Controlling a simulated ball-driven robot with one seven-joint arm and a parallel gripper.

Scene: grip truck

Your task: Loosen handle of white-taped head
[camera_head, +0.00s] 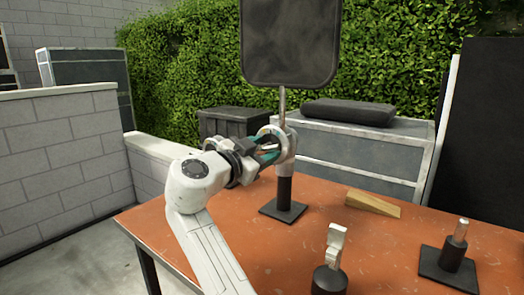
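A pale round head (288,147) sits on top of a dark post (284,190) with a flat black base, on the orange table. A whitish band, perhaps the tape, shows just under the head (285,169). A thin rod stands up from the head and carries a large black panel (290,40). My gripper (272,146) reaches the head from the left, its teal fingers apart at the head's left side. A small reddish bit shows between them. The handle cannot be made out, and whether the fingers touch it is hidden.
A silver-topped black stand (336,246) is at the table's front. A black base with a short metal pin (458,240) is at the right. A wooden wedge (372,203) lies behind. Grey cases (350,150) stand beyond the table (400,250); a block wall (60,160) is at left.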

